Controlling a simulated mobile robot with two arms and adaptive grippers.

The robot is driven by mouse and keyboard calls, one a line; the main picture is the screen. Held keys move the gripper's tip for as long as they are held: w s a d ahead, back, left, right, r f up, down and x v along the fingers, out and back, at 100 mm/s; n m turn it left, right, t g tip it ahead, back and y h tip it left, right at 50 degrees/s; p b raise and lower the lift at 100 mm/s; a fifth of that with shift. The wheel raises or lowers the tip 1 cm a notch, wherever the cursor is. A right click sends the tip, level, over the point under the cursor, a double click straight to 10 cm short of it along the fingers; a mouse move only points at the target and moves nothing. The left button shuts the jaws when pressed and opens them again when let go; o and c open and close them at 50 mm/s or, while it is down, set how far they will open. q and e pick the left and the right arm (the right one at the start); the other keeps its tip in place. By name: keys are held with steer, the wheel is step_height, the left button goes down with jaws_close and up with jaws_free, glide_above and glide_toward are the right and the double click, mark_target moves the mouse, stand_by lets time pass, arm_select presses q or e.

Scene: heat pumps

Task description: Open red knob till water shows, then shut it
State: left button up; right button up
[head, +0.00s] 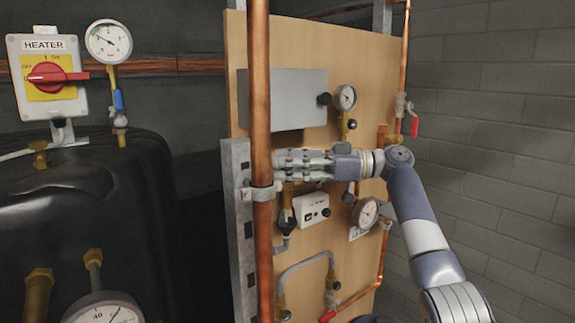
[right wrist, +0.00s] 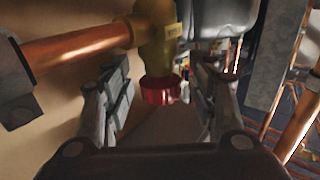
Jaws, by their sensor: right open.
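The red knob (right wrist: 160,88) shows in the right wrist view on the underside of a brass valve (right wrist: 155,42), which joins a horizontal copper pipe (right wrist: 80,45). My right gripper (right wrist: 163,92) is open, with one finger on each side of the knob. I cannot tell whether either finger touches it. In the head view my right gripper (head: 292,164) reaches left across the wooden board, close to the upright copper pipe, and the knob is hidden there. My left gripper is out of view.
The upright copper pipe (head: 261,110) stands in front of the wooden board (head: 350,55). A grey box (head: 285,98), a gauge (head: 345,97) and a white control box (head: 311,209) are close to my right gripper. A black tank (head: 80,210) fills the left.

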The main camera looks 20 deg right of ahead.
steer(key=v, duration=1.2)
steer(key=shift+c, duration=0.6)
